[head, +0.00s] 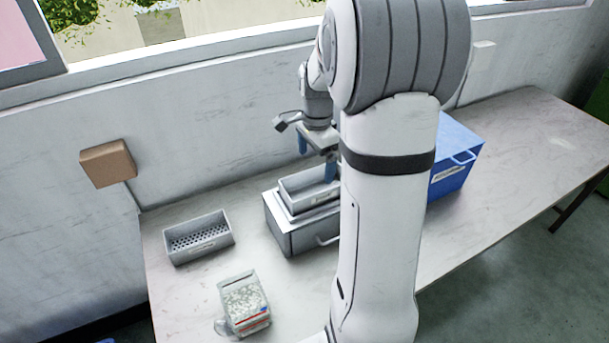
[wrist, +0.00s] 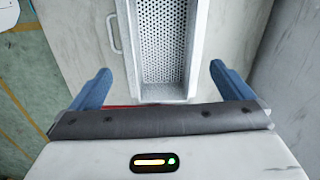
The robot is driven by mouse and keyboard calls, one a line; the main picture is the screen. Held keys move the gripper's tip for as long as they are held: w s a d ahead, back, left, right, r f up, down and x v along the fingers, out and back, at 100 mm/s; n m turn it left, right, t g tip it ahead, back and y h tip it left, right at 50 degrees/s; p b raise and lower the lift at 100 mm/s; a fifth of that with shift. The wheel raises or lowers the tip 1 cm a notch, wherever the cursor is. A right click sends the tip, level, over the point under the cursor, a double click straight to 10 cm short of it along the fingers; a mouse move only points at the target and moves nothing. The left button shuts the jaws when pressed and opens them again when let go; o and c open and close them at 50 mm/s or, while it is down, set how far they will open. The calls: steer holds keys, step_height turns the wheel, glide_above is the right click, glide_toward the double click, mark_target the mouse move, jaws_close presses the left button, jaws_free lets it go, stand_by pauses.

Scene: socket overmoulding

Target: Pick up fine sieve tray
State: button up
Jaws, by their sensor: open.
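A grey tray (head: 304,189) with a perforated floor sits on top of a grey metal box; it looks like the fine sieve tray, but its label is too small to read. In the wrist view, the tray (wrist: 193,45) shows many small holes and its near end lies between my fingers. My gripper (head: 316,158) is open above the tray, its blue fingers on either side, with nothing held. It also shows in the wrist view (wrist: 160,74). My arm hides the tray's right part in the head view. A second grey tray (head: 198,238), with larger-looking holes, lies on the table at left.
The grey metal box (head: 298,240) has a front handle and carries the tray. A clear container of whitish pellets (head: 245,303) stands at the front left. A blue box (head: 455,158) stands right of my arm. The table (head: 530,135) is clear at far right; a wall runs behind.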

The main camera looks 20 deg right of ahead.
mark_target(316, 180)
steer(key=shift+m, duration=0.4)
steer(key=f, duration=0.8)
steer(key=shift+w+d+f+p, duration=0.25)
steer(key=shift+w+d+p, duration=0.05)
steer(key=shift+w+d, duration=0.05)
steer(key=shift+c, duration=0.2)
steer(key=c, duration=0.9)
